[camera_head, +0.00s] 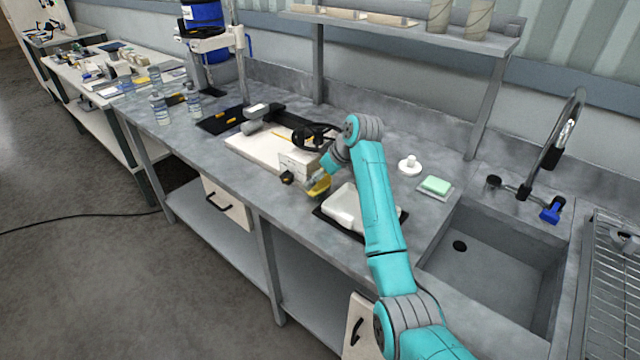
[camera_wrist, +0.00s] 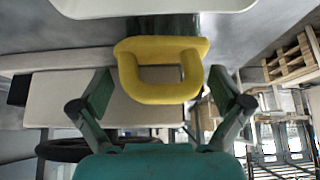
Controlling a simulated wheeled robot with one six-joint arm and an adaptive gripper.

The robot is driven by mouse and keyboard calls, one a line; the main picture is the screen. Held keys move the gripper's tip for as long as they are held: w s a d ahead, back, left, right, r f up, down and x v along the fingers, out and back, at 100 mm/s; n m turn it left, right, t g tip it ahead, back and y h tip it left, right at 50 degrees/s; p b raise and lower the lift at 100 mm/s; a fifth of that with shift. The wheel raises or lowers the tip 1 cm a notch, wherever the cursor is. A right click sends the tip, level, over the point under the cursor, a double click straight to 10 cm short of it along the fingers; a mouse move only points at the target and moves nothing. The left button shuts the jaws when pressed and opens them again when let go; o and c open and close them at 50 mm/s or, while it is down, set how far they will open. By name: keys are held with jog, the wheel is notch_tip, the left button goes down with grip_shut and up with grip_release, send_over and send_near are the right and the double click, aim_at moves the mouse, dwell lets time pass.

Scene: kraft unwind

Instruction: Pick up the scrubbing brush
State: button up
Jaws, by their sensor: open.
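The scrubbing brush (camera_head: 319,187) has a yellow body and lies on the grey counter, just left of the white tub. In the wrist view its yellow loop handle (camera_wrist: 160,94) is at the upper middle, with a dark part beyond it. My gripper (camera_head: 325,177) is at the brush in the head view, partly hiding it. In the wrist view my gripper (camera_wrist: 160,78) is open, with one finger on each side of the handle. I cannot tell whether either finger touches it.
A white tub (camera_head: 345,207) on a black tray stands right of the brush. A white box (camera_head: 296,165) and a small black object (camera_head: 287,177) are at its left. The sink (camera_head: 490,270) and a green sponge (camera_head: 436,185) lie farther right.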

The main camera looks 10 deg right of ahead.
jog(key=shift+f, duration=0.1)
jog(key=shift+c, duration=0.3)
jog(key=c, duration=1.1)
